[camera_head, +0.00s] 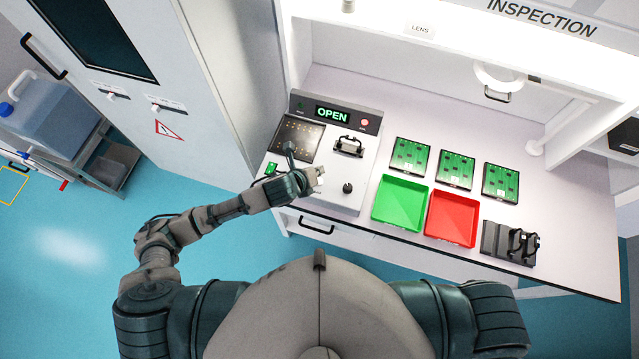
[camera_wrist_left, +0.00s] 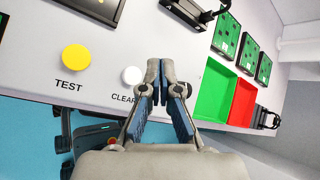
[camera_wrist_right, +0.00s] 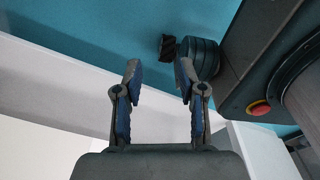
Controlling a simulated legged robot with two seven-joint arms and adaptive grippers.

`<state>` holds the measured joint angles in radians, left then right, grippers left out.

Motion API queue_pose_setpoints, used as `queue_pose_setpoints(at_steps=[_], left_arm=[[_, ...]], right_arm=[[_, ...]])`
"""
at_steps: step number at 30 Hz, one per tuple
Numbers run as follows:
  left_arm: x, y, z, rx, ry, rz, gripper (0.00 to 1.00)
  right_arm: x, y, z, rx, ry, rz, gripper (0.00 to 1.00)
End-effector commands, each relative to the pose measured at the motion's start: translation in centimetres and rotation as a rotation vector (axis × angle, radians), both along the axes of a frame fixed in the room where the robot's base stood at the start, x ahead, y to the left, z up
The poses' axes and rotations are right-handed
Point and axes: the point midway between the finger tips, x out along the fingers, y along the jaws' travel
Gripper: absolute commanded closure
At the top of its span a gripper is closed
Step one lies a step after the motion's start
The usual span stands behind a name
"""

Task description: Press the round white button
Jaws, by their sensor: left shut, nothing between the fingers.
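The round white button (camera_wrist_left: 132,75), labelled CLEAR, is on the light tester panel in the left wrist view. My left gripper (camera_wrist_left: 160,68) is shut and empty, its fingertips just right of the button and apart from it in the picture; I cannot tell how high they are above the panel. In the head view my left gripper (camera_head: 317,175) is over the front of the tester (camera_head: 325,195) and the white button cannot be made out there. My right gripper (camera_wrist_right: 158,70) is open and empty in the right wrist view, away from the tester.
A yellow TEST button (camera_wrist_left: 76,58) is left of the white one. A black knob (camera_head: 347,187) and a clamp fixture (camera_head: 349,146) are on the tester, whose display (camera_head: 331,115) reads OPEN. Green (camera_head: 399,222) and red (camera_head: 452,238) trays and several circuit boards lie to the right.

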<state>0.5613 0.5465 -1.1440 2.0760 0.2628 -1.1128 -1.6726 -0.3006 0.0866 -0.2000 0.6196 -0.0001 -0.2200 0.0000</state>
Motion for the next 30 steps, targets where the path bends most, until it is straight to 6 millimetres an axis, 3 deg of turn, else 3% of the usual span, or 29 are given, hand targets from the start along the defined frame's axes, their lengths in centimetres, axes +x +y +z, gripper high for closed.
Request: queue_pose_setpoints(at_steps=[1, 3, 10, 30], left_arm=[[0.0, 0.0, -1.3, -0.001, 0.001, 0.0, 1.0], [0.0, 0.0, -2.1, 0.0, 0.002, 0.001, 1.0], [0.0, -0.1, -3.9, 0.002, 0.001, 0.001, 1.0], [0.0, -0.1, -4.1, 0.001, -0.001, 0.001, 1.0]], right_arm=[[-0.1, 0.0, -1.5, 0.0, 0.002, 0.0, 0.6], [-0.2, 0.0, -2.5, 0.0, 0.003, -0.001, 0.6], [-0.2, 0.6, -2.9, 0.007, 0.003, -0.003, 0.6], [-0.2, 0.5, -2.9, 0.007, 0.002, -0.002, 0.6]])
